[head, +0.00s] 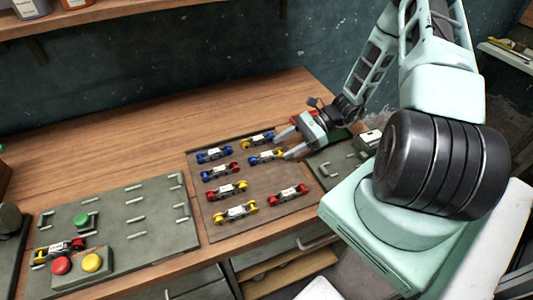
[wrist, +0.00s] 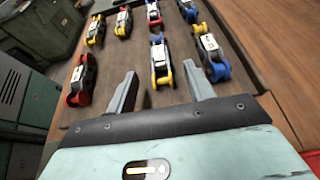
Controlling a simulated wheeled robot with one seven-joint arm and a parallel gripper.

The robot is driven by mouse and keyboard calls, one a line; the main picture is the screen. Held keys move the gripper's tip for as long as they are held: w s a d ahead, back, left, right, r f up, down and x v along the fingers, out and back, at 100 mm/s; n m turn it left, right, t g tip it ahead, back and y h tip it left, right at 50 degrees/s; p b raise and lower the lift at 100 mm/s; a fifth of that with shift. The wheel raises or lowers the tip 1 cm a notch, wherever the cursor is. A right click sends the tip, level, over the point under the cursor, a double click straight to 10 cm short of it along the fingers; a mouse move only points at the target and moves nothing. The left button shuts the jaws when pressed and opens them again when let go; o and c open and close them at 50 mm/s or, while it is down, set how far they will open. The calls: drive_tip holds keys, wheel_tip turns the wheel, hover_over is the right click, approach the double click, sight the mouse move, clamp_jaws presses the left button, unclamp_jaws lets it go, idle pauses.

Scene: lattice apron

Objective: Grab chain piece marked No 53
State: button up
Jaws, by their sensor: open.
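Several chain pieces with white labels lie on a brown mat (head: 262,222). I cannot read any number, so I cannot tell which is No 53. My gripper (head: 285,144) is open and empty over the mat's right side. In the wrist view, a blue-and-yellow piece (wrist: 160,62) lies just ahead, in line with the gap between my fingers (wrist: 160,72); it shows in the head view too (head: 266,156). A second yellow-and-blue piece (wrist: 210,57) lies beside it, ahead of the right finger. A red piece (wrist: 80,80) lies to the left, apart from the fingers.
More pieces lie further off: yellow (head: 236,212), red-and-yellow (head: 227,190), red-and-blue (head: 220,171) and blue (head: 214,155). A grey-green panel (head: 150,215) at left carries another piece (head: 60,250) and a button box (head: 80,268). The wooden bench behind the mat is clear.

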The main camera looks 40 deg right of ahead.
sight(273, 152)
drive_tip(key=p+x, duration=0.2)
drive_tip(key=x, duration=0.2)
drive_tip(key=shift+w+a+p, duration=0.15)
drive_tip(key=shift+a+p, duration=0.25)
drive_tip(key=shift+a+f, duration=0.15)
drive_tip(key=shift+a, duration=0.05)
clamp_jaws()
